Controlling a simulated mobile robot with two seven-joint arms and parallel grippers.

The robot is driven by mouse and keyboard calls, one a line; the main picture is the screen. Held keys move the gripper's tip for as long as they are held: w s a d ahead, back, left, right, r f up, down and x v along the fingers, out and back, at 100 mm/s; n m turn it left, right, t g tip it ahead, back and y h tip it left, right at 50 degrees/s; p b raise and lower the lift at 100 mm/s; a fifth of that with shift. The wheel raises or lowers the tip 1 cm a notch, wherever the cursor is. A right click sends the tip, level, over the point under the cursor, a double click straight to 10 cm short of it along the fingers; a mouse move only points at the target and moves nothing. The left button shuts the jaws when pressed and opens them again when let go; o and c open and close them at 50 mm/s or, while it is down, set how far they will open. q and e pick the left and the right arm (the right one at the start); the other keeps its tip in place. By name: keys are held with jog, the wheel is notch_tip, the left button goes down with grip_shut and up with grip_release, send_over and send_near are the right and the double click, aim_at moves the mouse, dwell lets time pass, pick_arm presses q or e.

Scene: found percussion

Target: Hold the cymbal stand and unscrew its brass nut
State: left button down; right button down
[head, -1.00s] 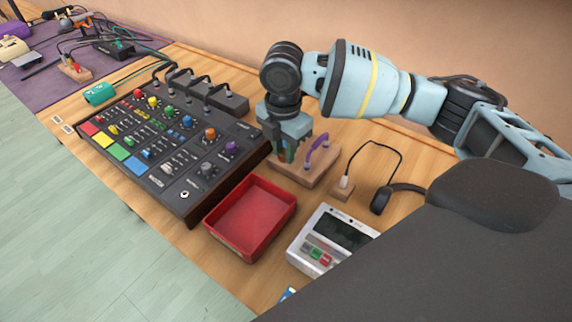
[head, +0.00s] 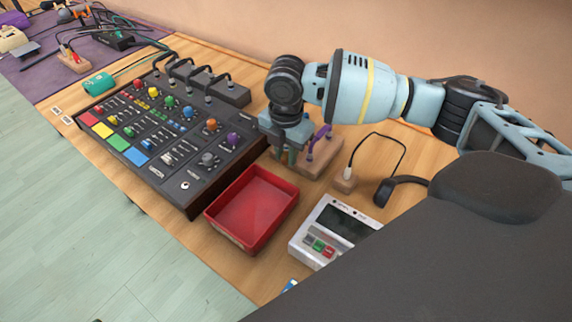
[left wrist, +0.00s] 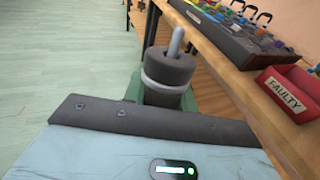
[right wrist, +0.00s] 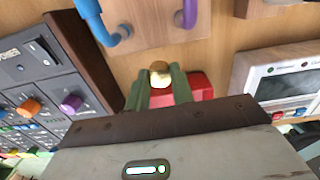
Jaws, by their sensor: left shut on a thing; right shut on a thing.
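My right gripper (right wrist: 160,85) is shut on the small brass nut (right wrist: 159,71), which shows between the green fingertips in the right wrist view. In the head view this gripper (head: 287,160) is over the table, between the wooden block and the red tray; the nut is too small to make out there. In the left wrist view my left gripper (left wrist: 163,95) is shut on the cymbal stand (left wrist: 168,72). The stand's dark round collar and bare grey rod tip show, with no nut on the tip. The nut and stand are apart. The head view shows neither left gripper nor stand.
The red tray (head: 213,217), labelled FAULTY in the left wrist view (left wrist: 284,97), appears empty. The mixer (head: 150,170) stands left of it and a grey device (head: 303,238) right. The wooden block (head: 321,160) with coloured handles is behind. Open floor lies left of the table.

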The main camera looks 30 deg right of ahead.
aim_at(286, 174)
pick_arm(q)
jog(key=shift+s+f, duration=0.1)
jog(key=shift+f, duration=0.25)
pick_arm(e)
jog(key=shift+f, duration=2.45)
jog(key=c, duration=1.2)
grip_release()
jog(key=shift+f, duration=0.15)
pick_arm(q)
jog(key=shift+w+r+p, duration=0.2)
jog(key=shift+r+p, duration=0.2)
jog(key=shift+r, duration=0.7)
pick_arm(e)
notch_tip(286, 174, up, 12)
jog(key=shift+r, duration=0.1)
jog(key=shift+o, duration=0.4)
jog(key=shift+r, duration=0.1)
